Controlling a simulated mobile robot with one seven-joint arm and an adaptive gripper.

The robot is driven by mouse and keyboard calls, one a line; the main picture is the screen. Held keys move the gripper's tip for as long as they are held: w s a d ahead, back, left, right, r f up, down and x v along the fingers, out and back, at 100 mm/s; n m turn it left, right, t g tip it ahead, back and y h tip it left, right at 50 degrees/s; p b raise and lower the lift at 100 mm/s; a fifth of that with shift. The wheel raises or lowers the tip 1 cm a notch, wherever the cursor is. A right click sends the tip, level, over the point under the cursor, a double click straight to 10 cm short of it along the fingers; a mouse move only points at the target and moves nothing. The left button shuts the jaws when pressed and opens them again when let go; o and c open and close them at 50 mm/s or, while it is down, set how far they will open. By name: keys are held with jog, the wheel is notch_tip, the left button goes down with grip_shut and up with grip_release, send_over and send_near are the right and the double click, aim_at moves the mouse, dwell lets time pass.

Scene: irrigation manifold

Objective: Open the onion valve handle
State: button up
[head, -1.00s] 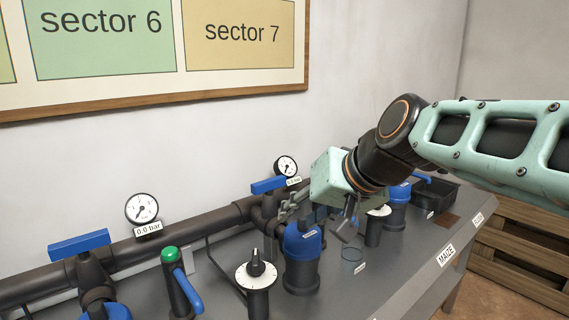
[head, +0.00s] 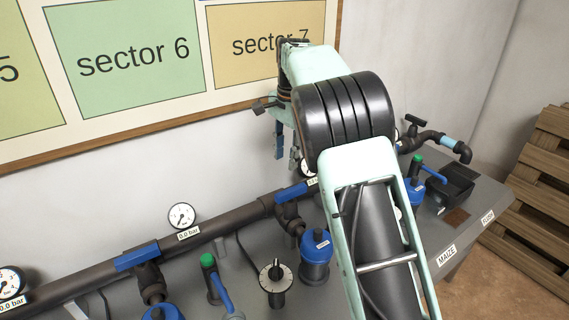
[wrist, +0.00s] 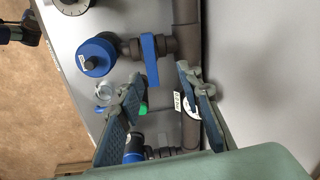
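No onion label can be read, so I cannot tell which handle is the onion one. A blue valve handle (head: 293,192) sits on the branch behind a blue-capped filter (head: 315,243). The wrist view shows a blue handle (wrist: 149,60), crosswise to its short branch pipe, beside a blue-capped filter (wrist: 97,57). Another blue handle (head: 137,256) lies further left, parallel to the main pipe. My gripper (head: 286,150) is raised near the wall, fingers downward. In the wrist view my gripper (wrist: 158,77) is open and empty, with the handle visible beyond the fingertips.
The main pipe (head: 222,225) runs along the wall with gauges, one (head: 182,216) reading 0.0 bar. A black bin (head: 452,186) is at right. My arm hides part of the bench.

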aim_at(291, 190)
jog(key=shift+m+g+h, duration=0.3)
jog(key=shift+m+g, duration=0.2)
jog(key=shift+m, duration=0.3)
jog(key=f, duration=0.4)
jog(key=d+f+p, duration=0.1)
jog(key=f, duration=0.6)
jog(key=shift+w+d+f+p, duration=0.15)
jog(key=shift+d+f+p, duration=0.05)
jog(key=shift+f+p, duration=0.15)
jog(key=shift+c, duration=0.3)
grip_shut()
